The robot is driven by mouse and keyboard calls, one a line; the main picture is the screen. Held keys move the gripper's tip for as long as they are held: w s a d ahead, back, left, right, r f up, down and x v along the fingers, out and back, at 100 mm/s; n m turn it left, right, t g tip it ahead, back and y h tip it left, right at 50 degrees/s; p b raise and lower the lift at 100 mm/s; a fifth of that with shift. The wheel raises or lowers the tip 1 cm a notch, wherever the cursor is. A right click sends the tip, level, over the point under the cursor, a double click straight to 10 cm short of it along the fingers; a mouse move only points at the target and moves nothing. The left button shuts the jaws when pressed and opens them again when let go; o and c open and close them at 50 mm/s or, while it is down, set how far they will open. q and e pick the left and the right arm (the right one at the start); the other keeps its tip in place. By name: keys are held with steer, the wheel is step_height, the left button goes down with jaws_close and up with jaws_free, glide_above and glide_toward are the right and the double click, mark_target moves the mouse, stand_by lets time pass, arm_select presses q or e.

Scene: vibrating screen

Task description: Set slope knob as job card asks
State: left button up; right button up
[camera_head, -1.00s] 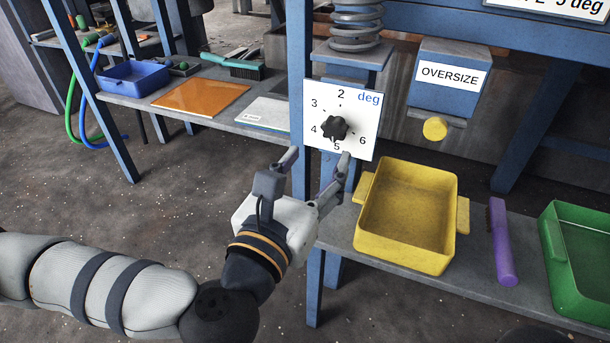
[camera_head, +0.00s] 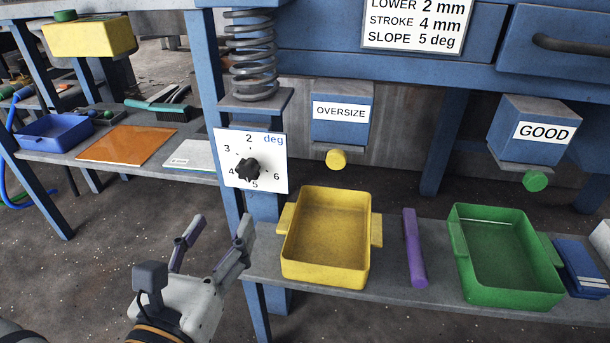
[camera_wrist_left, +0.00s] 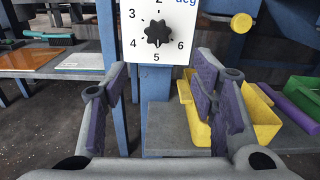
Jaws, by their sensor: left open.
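The slope knob (camera_head: 248,169) is a black lobed knob on a white dial plate (camera_head: 278,153) marked "deg", with numbers 2 to 6 around it. I cannot tell which number it points to. The job card (camera_head: 415,22) at the top reads "SLOPE 5 deg". My left gripper (camera_head: 217,230) is open and empty, below and a little left of the dial in the head view. In the left wrist view, the knob (camera_wrist_left: 158,33) shows ahead, above and between the open fingers (camera_wrist_left: 162,72), apart from them. My right gripper is out of view.
A blue post (camera_head: 224,105) stands behind the dial, under a spring (camera_head: 250,55). An orange sheet (camera_head: 125,145) lies on the left bench.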

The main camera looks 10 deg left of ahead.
mark_target(247, 179)
arm_select(q)
steer(key=w+b, duration=0.4)
steer(key=w, duration=0.7)
steer(key=shift+d+f, duration=0.1)
steer(key=shift+f, duration=0.05)
steer(key=shift+w, duration=0.55)
steer(key=c, duration=1.1)
steer(key=shift+r+m+p, duration=0.3)
steer(key=shift+m+p, duration=0.05)
steer(key=shift+m, duration=0.05)
steer(key=shift+f, duration=0.2)
steer(key=o, duration=1.1)
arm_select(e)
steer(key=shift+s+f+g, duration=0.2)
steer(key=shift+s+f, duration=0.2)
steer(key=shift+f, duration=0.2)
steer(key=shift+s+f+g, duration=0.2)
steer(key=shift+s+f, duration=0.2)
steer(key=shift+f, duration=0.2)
